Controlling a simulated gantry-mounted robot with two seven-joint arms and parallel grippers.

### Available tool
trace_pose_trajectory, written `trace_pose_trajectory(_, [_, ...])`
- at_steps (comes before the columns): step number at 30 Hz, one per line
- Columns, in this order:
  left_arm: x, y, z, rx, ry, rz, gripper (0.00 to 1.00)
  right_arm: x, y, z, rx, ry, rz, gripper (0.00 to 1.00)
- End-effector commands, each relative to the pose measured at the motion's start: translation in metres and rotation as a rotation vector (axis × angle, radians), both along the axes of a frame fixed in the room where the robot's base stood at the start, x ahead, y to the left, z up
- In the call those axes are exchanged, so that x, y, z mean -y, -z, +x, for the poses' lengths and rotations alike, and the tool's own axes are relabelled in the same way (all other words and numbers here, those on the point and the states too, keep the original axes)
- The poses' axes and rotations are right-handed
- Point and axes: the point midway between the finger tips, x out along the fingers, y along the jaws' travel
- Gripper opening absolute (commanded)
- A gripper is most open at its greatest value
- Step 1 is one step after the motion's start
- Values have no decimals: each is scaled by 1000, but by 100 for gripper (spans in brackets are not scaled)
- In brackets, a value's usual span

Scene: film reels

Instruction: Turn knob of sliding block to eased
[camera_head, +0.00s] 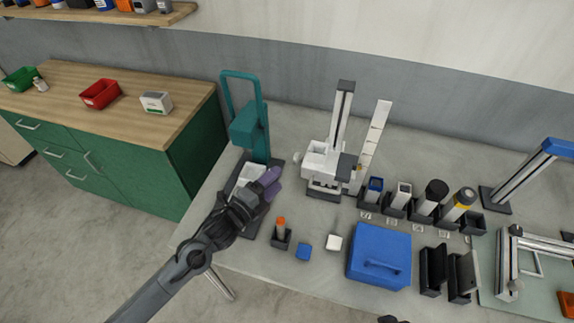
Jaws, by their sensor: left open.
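A white sliding block (318,161) sits low on an upright metal column (342,115) with a dark base. A small pale knob (297,157) sticks out on the block's left side; its setting is too small to read. My left gripper (271,183) has purple fingers and is open and empty. It is to the left of the knob and nearer the camera, apart from it in the picture. It partly hides a white part on the dark base of the teal press.
The teal press (248,130) stands behind my left gripper. An upright pale scale strip (373,140) is right of the column. Several dark holders line the bench farther right.

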Motion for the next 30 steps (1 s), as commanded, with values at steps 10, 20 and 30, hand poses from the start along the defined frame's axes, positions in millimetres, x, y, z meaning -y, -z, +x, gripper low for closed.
trace_pose_trajectory(10, [34, -1, 40, 1, -1, -1, 62, -5, 3, -1, -1, 6, 15, 43])
trace_pose_trajectory(20, [59, 1, 70, 1, -2, -1, 62, -2, 8, -1, -1, 0, 4, 43])
trace_pose_trajectory(30, [65, 2, 77, 0, -1, 0, 62, 0, 8, -1, 0, -4, -1, 43])
